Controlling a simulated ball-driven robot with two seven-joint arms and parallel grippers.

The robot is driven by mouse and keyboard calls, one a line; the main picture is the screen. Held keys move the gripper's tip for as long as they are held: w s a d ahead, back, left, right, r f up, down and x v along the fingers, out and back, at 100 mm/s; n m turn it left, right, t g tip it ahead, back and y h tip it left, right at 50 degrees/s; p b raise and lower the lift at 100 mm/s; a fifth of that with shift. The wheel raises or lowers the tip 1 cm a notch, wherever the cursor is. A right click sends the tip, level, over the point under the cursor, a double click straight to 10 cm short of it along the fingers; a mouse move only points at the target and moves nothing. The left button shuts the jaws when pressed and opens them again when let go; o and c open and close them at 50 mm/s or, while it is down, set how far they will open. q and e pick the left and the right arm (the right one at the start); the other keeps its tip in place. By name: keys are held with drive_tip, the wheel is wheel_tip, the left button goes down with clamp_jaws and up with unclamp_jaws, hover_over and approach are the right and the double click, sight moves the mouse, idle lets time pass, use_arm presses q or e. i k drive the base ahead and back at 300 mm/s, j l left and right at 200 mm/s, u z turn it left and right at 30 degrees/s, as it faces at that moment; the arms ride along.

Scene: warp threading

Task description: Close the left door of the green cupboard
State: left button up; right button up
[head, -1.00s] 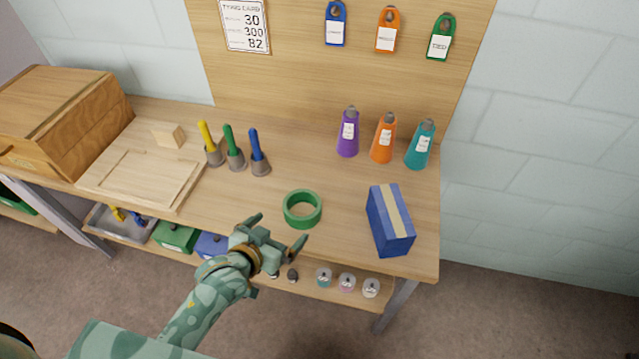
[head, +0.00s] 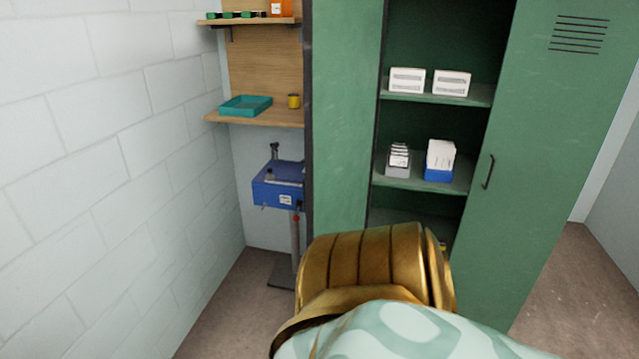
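The green cupboard (head: 440,35) stands in the middle and right of the head view. Its left door (head: 345,110) stands swung open at the left of the opening, its dark free edge towards me. The right door (head: 545,130), with a dark handle (head: 488,172) and vent slots, appears shut. One of my arms, gold and pale green, covers the lower middle and hides the lower part of the cupboard and left door. I cannot tell whether it touches the door. Neither gripper is in view.
Cupboard shelves hold white boxes (head: 428,82), a grey card holder (head: 398,160) and a blue one (head: 439,172). Left of the door are wooden shelves with a teal tray (head: 246,105) and a blue device on a stand (head: 278,185). Bare floor shows at lower right.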

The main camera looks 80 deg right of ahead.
sight(341, 39)
drive_tip(key=k+z, duration=0.35)
drive_tip(key=k+l+z, duration=0.15)
drive_tip(key=z, duration=0.2)
drive_tip(key=k+l+z, duration=0.2)
drive_tip(key=k+z, duration=0.15)
drive_tip(key=i+z, duration=0.2)
drive_tip(key=z, duration=2.55)
